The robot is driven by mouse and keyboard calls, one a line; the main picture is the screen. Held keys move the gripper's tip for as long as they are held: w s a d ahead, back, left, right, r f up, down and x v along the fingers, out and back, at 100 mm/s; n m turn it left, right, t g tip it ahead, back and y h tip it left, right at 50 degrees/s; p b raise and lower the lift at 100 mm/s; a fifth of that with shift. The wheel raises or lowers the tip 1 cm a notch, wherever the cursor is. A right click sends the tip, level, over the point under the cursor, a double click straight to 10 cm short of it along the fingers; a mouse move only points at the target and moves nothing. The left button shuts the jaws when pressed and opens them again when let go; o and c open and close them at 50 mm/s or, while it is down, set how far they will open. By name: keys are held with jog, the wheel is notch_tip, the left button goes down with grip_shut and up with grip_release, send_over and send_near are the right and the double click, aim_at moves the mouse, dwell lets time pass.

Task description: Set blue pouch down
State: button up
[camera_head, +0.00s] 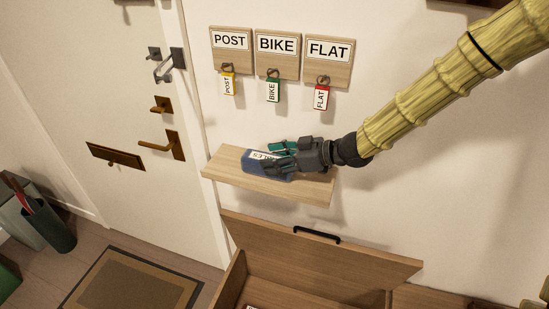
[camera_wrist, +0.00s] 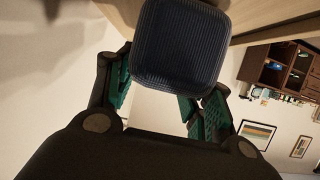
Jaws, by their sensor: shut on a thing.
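The blue pouch (camera_head: 256,164) has a white label on its top and is at the small wooden wall shelf (camera_head: 310,189). My gripper (camera_head: 282,156) is shut on the pouch from the right, with its fingers along the pouch's sides. In the wrist view the ribbed blue end of the pouch (camera_wrist: 180,45) sits between the green-padded fingers of my gripper (camera_wrist: 165,100). The pouch looks on or just above the shelf; I cannot tell whether its underside touches the wood.
Key tags hang above on the POST (camera_head: 231,44), BIKE (camera_head: 276,52) and FLAT (camera_head: 328,58) boards. Below the shelf is an open wooden chest with a raised lid (camera_head: 320,256). A white door (camera_head: 95,100) is at left. Bare shelf shows at the right.

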jog(key=shift+f, duration=0.1)
jog(key=o, duration=1.2)
jog(key=shift+r, duration=0.2)
jog(key=b+v, duration=0.2)
jog(key=v, duration=1)
